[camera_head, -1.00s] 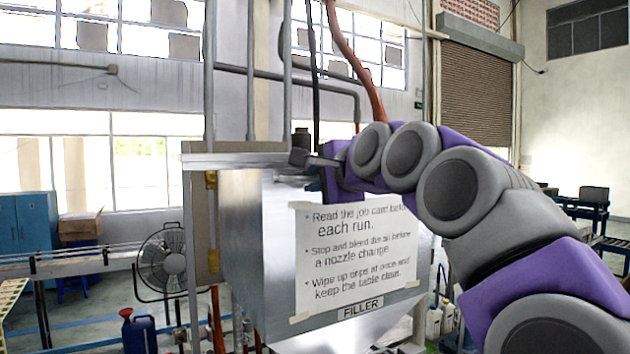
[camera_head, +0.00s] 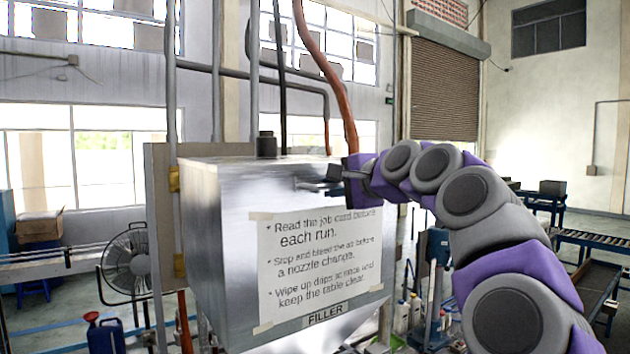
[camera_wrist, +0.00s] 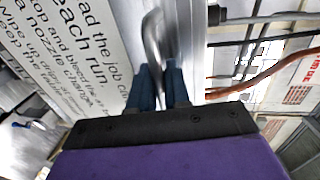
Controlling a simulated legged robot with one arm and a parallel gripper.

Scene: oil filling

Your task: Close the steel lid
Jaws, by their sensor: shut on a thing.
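The steel filler hopper (camera_head: 222,240) stands in the middle of the head view, with its front turned slightly right. The steel lid (camera_head: 235,162) shows as a thin, nearly edge-on surface across its top and looks flat or almost flat; any small gap is too fine to tell. My gripper (camera_head: 328,186) is at the upper front of the hopper, near the top edge. In the wrist view my gripper (camera_wrist: 162,82) has its two dark blue fingers shut on a curved metal handle (camera_wrist: 154,36). Where the handle joins the lid is unclear.
A paper notice (camera_head: 315,260) is taped on the hopper's front. A brown board (camera_head: 160,215) with brass-coloured fittings stands at its left. Pipes and an orange hose (camera_head: 325,70) rise behind. A fan (camera_head: 127,262) stands to the left, containers (camera_head: 408,312) to the right.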

